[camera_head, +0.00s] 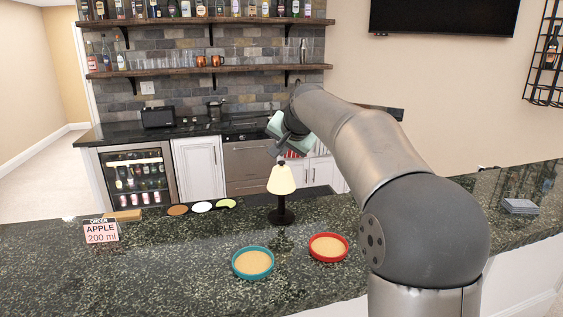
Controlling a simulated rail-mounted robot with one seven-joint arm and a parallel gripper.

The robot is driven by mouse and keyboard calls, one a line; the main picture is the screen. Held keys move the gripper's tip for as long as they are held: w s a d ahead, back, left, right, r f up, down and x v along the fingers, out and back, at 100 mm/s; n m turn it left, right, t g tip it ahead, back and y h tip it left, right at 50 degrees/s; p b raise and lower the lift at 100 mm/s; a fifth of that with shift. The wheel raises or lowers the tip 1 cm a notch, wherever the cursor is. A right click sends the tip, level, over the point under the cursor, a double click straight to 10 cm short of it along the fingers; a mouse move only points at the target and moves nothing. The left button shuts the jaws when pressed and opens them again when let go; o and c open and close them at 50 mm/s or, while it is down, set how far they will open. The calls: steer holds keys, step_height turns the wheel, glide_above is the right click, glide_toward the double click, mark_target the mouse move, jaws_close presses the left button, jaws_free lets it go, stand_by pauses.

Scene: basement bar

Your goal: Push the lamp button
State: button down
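The lamp (281,182) stands upright on the dark stone counter. It has a glowing cream cone shade, a dark stem and a round dark base (281,216). No button can be made out on it at this size. My gripper (280,154) is just above the top of the lamp, with my arm reaching in from the right. The fingers are small and partly hidden, so I cannot tell whether they are open or shut, or whether they touch the lamp.
A teal-rimmed round dish (253,263) and a red-rimmed round dish (328,247) lie in front of the lamp. A small stack (520,206) sits at the right. The counter's left front is clear.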

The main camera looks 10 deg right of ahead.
steer(key=shift+f, duration=0.1)
steer(key=shift+f+b, duration=0.3)
steer(key=shift+f, duration=0.05)
steer(key=shift+f, duration=0.35)
stand_by(0.7)
steer(key=shift+r, duration=0.1)
steer(key=shift+r+p, duration=0.5)
steer(key=shift+r, duration=0.2)
steer(key=shift+r, duration=0.1)
step_height(320, 180, up, 6)
steer(key=p, duration=0.5)
